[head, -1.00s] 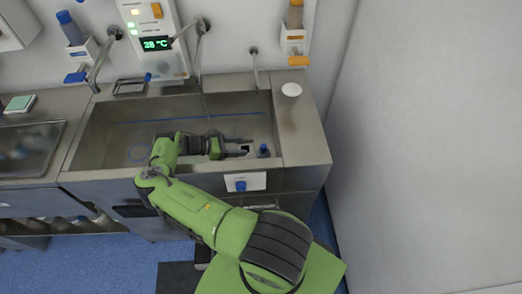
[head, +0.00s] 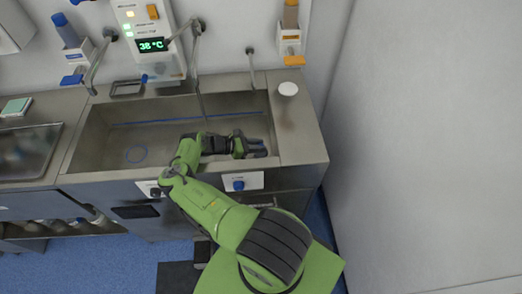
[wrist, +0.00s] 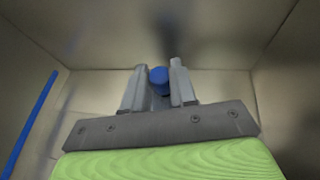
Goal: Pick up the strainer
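The strainer seems to be the small upright piece with a round blue top (wrist: 158,74) and a grey lower part, standing in the sink. My gripper (head: 260,148) is low in the right end of the sink and covers most of that piece in the head view. In the wrist view my gripper (wrist: 159,86) has one finger on each side of it. The fingers are apart, with what look like thin gaps beside the blue top. Firm contact does not show. The lower end of the piece is hidden.
The steel sink (head: 95,150) has walls close around my gripper, with the right wall nearest. A tap pipe (head: 197,75) hangs over the middle. A white round disc (head: 288,89) lies on the right ledge.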

